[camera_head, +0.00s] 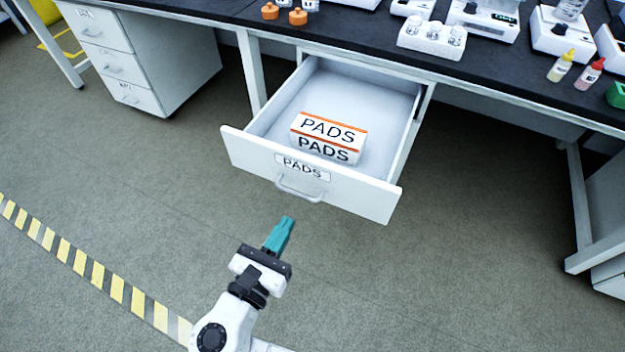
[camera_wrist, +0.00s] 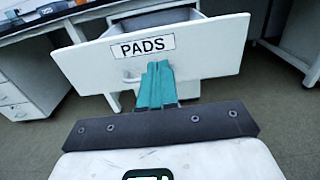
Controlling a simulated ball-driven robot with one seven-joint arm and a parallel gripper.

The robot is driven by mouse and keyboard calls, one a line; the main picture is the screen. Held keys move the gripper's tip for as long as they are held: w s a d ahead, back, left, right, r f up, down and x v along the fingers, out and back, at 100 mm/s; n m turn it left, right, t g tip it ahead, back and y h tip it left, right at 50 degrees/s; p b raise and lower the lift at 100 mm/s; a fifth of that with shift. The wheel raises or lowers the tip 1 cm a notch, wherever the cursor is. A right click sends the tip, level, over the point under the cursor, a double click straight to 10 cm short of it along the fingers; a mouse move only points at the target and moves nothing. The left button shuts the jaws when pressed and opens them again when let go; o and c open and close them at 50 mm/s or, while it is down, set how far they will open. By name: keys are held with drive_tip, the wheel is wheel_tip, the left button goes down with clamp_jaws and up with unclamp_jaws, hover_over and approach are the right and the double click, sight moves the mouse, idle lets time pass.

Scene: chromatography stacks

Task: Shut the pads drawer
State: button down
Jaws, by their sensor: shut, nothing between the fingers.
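The pads drawer (camera_head: 352,194) is white and stands pulled well out from under the dark bench. Its front bears a "PADS" label and a grey bar handle (camera_head: 299,191). A white and orange box marked PADS (camera_head: 328,137) lies inside it. My gripper (camera_head: 286,222) has teal fingers, shut and empty, in front of and below the drawer front, apart from it in the head view. In the wrist view the drawer front (camera_wrist: 205,52) fills the upper middle, and the fingers (camera_wrist: 156,68) point at it below the label, hiding part of the handle.
The bench top (camera_head: 340,27) carries bottles, white instruments and orange pieces. A white drawer cabinet (camera_head: 150,60) stands at left under the bench, and a bench leg (camera_head: 583,200) at right. Yellow-black tape (camera_head: 97,270) crosses the floor at left. The floor around my gripper is clear.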

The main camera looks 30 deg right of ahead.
drive_tip(key=b, duration=0.3)
approach(320, 168)
drive_tip(key=x, duration=0.5)
drive_tip(key=shift+w+d+f, duration=0.1)
drive_tip(key=shift+w+f, duration=0.05)
drive_tip(key=shift+x, duration=0.75)
drive_tip(key=shift+d, duration=0.1)
drive_tip(key=shift+w+d, duration=0.2)
drive_tip(key=x, duration=1.8)
drive_tip(key=shift+s+f, duration=0.1)
drive_tip(key=b+x, duration=1)
drive_tip(key=x, duration=1)
drive_tip(key=shift+d, duration=0.2)
drive_tip(key=shift+w+r+b, duration=0.3)
drive_tip(key=shift+r, duration=0.1)
